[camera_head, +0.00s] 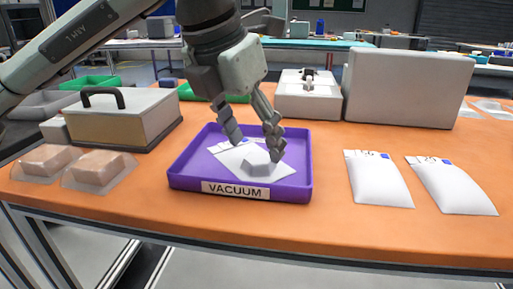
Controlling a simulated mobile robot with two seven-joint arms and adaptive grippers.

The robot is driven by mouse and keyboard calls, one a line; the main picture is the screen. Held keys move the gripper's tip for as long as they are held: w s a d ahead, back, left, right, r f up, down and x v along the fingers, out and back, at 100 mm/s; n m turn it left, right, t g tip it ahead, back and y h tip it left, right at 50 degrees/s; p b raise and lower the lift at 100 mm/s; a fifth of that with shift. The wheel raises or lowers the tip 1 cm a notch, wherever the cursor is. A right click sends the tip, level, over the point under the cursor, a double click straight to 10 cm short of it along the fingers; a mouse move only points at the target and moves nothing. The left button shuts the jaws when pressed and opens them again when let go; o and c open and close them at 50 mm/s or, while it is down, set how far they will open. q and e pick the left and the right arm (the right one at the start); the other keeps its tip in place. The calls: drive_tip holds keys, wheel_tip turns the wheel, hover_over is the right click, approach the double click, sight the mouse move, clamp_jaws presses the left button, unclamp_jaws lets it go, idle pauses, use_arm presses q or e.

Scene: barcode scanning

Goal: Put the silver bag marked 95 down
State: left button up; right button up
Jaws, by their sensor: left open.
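My left gripper (252,148) comes down from above over the purple tray (183,172) labelled VACUUM. Its fingers are apart and open. A pale bag (230,155) lies flat in the tray beneath the fingers, with a small grey block-like shape (258,170) on its lower part near the right finger. No number can be read on this bag. I cannot tell whether a fingertip touches it. Two white bags lie on the orange table to the right, the nearer-to-tray one (380,182) and the outer one (452,187); their markings are partly cut off and unclear. My right gripper is not seen.
Two clear packs with brown contents (98,168) lie at the left. A beige box with a black handle (122,118) stands left of the tray. A white device (308,98) and a large pale box (408,88) stand behind. Orange table (335,215) is bare between tray and bags.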

use_arm(q)
drive_tip(key=v, duration=0.9)
drive_tip(key=shift+r, duration=0.2)
